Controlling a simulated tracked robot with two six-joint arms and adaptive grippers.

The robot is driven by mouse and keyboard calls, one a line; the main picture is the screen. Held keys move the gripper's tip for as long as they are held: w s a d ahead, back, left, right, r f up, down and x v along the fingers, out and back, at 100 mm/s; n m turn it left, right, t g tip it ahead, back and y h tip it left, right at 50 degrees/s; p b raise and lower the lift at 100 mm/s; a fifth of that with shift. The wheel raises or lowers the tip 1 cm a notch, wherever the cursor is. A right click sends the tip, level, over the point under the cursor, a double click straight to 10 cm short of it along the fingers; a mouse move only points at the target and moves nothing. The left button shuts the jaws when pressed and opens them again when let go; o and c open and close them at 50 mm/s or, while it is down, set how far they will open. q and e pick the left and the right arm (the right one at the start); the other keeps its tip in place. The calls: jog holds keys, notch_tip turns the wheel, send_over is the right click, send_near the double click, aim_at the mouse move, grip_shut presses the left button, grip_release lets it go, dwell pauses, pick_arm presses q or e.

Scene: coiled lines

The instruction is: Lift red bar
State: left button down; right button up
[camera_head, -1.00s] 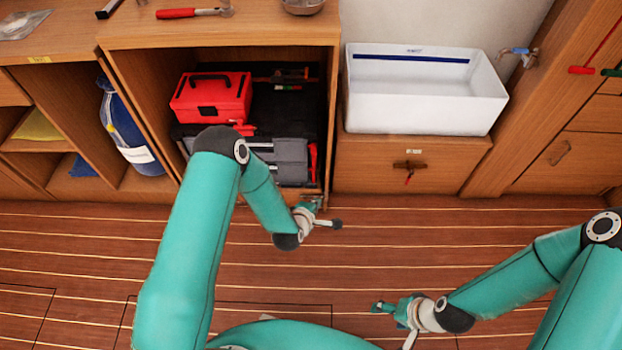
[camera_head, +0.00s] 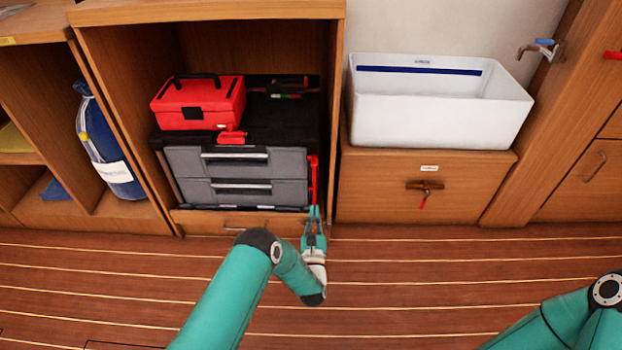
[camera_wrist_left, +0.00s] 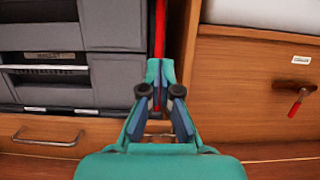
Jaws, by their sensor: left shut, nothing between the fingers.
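The red bar (camera_head: 314,178) stands upright at the right side of the grey drawer unit (camera_head: 238,163), inside the open cabinet. It also shows in the left wrist view (camera_wrist_left: 160,28), running up from my fingertips. My left gripper (camera_head: 315,212) is shut and empty, pointing at the bar's lower end. In the left wrist view its fingers (camera_wrist_left: 160,72) overlap the bottom of the bar, so I cannot tell whether they touch it. My right gripper is out of view; only part of that arm shows at lower right.
A red toolbox (camera_head: 198,104) sits on the drawer unit. The cabinet's right wall (camera_head: 333,130) stands close beside the bar. A white sink (camera_head: 435,115) and a wooden front with a red-handled latch (camera_head: 424,187) lie to the right. The plank floor is clear.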

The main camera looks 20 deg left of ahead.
pick_arm(q)
jog(key=shift+w, duration=0.1)
jog(key=w+a+r+b, duration=0.2)
jog(key=w+r+b, duration=0.2)
jog(key=w, duration=0.5)
notch_tip(320, 180, up, 2)
jog(key=shift+a+r, duration=0.2)
jog(key=shift+a, duration=0.1)
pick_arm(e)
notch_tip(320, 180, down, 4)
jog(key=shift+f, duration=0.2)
